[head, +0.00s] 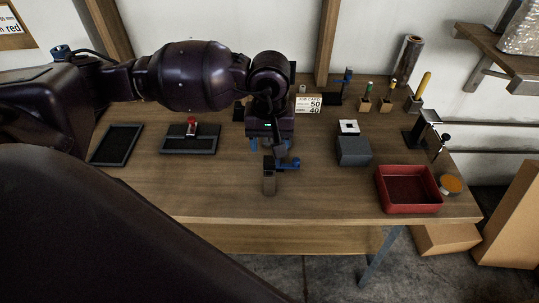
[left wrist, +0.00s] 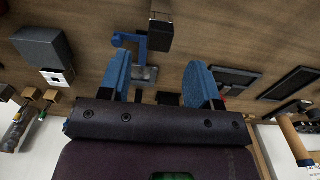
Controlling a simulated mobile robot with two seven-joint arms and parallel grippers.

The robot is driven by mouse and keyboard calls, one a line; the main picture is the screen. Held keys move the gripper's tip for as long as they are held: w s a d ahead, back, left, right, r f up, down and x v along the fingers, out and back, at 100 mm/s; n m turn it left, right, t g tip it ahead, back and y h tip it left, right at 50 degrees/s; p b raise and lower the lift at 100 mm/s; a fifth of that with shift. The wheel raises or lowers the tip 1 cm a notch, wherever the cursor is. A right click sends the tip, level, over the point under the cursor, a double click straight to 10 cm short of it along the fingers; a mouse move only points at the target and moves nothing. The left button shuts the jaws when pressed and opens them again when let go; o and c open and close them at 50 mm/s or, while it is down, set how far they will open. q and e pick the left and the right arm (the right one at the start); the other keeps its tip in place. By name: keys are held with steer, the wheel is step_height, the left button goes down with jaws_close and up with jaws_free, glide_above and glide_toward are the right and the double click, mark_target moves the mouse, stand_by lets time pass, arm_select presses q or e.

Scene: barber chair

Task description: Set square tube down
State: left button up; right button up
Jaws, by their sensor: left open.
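My left gripper (head: 273,146) points down over the middle of the table, with its blue fingers apart. In the left wrist view, the open fingers (left wrist: 158,88) have a small grey metal piece (left wrist: 146,74) showing between them; I cannot tell for sure that it is the square tube, or whether the fingers touch it. Beside it stand a dark block (head: 269,183) with a blue bracket-like part (head: 290,164). A white piece with a square dark opening (head: 348,126) sits at a dark grey box (head: 353,151) to the right. My right gripper is not in view.
A red tray (head: 408,206) and an orange-topped round thing (head: 451,185) are at the right. Several small stands line the back. The front left tabletop is clear.

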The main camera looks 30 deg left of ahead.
arm_select(q)
steer(key=shift+r, duration=1.3)
